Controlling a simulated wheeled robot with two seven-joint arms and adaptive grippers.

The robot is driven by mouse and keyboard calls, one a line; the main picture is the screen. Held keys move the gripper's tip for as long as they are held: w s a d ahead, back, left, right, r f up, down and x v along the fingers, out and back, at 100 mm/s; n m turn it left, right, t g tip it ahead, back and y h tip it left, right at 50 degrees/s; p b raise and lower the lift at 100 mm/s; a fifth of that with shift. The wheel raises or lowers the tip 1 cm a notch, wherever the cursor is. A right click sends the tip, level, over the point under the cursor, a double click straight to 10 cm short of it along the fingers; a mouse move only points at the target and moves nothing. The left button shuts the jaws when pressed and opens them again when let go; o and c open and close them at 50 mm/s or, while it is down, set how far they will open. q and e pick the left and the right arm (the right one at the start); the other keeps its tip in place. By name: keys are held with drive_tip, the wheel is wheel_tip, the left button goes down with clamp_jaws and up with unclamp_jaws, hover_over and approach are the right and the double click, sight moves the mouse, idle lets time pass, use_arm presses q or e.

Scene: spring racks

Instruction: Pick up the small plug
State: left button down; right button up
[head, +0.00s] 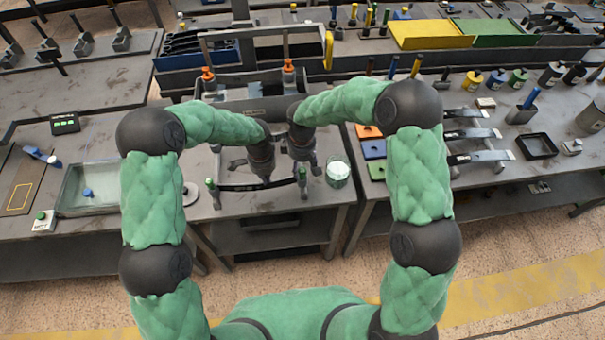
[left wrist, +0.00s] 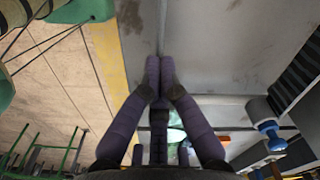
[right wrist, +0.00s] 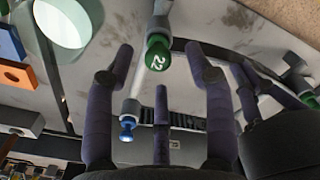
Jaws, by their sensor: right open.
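Two plug-like pieces show in the right wrist view, and I cannot tell for sure which is the small plug. One is a blue-ended plug (right wrist: 127,124) on a grey body. The other is a larger green cap (right wrist: 157,54) marked 22, on a grey post. My right gripper (right wrist: 160,62) is open and empty, its fingertips on either side of the green cap in that picture. My left gripper (left wrist: 159,66) is shut with its fingertips together, and nothing shows between them. A blue-ended plug (left wrist: 268,129) is to its right. Both grippers are low over the middle bench in the head view.
A glass cup (head: 338,173) stands right of my grippers. A clear tray (head: 88,190) sits at the left. Coloured blocks (head: 373,150) lie to the right. A rack with orange-topped posts (head: 208,75) stands behind. The bench front (head: 260,205) has some free room.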

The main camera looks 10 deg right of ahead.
sight(302, 170)
wheel_tip(302, 170, down, 4)
drive_tip(key=shift+r, duration=0.15)
drive_tip(key=c, duration=1)
drive_tip(key=shift+r, duration=0.1)
wheel_tip(302, 170, up, 10)
drive_tip(key=shift+f, duration=0.1)
clamp_jaws()
